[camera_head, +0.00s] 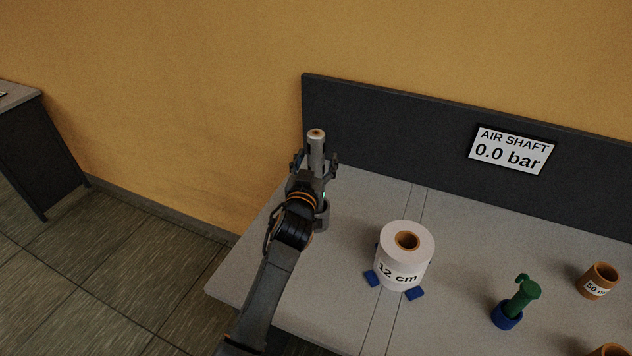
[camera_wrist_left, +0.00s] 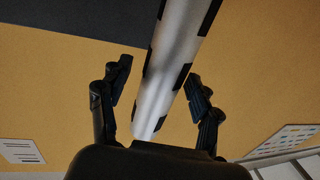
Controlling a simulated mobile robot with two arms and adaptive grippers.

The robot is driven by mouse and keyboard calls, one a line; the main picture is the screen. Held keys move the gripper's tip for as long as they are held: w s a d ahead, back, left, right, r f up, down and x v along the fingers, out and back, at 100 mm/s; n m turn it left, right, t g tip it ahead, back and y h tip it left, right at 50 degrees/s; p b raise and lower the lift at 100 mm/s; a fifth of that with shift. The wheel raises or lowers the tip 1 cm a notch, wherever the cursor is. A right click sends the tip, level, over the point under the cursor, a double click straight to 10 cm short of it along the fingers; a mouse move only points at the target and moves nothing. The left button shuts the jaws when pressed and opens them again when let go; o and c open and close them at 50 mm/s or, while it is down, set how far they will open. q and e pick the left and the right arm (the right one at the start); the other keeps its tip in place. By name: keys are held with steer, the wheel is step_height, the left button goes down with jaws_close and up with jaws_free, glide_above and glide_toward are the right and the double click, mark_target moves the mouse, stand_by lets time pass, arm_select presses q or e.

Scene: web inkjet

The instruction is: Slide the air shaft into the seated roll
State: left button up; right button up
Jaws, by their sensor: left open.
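The air shaft (camera_head: 316,146) stands upright in a grey holder (camera_head: 322,217) at the left end of the table. It is a silvery cylinder with dark strips and an orange-brown top. My left gripper (camera_head: 315,170) is around the shaft with its fingers open; in the left wrist view the shaft (camera_wrist_left: 175,65) passes between the two fingers with gaps on both sides. The white roll (camera_head: 407,257), labelled 12 cm, stands upright between blue blocks (camera_head: 415,294), its brown core (camera_head: 407,241) open at the top. My right gripper does not show.
A display (camera_head: 511,149) on the dark back panel (camera_head: 400,125) reads AIR SHAFT 0.0 bar. A green tool (camera_head: 523,295) in a blue base and brown cores (camera_head: 600,281) stand to the right. The table (camera_head: 345,270) between holder and roll is clear.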

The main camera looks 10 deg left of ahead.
arm_select(q)
jaws_close()
steer(key=shift+r, duration=0.1)
steer(key=shift+r, duration=0.15)
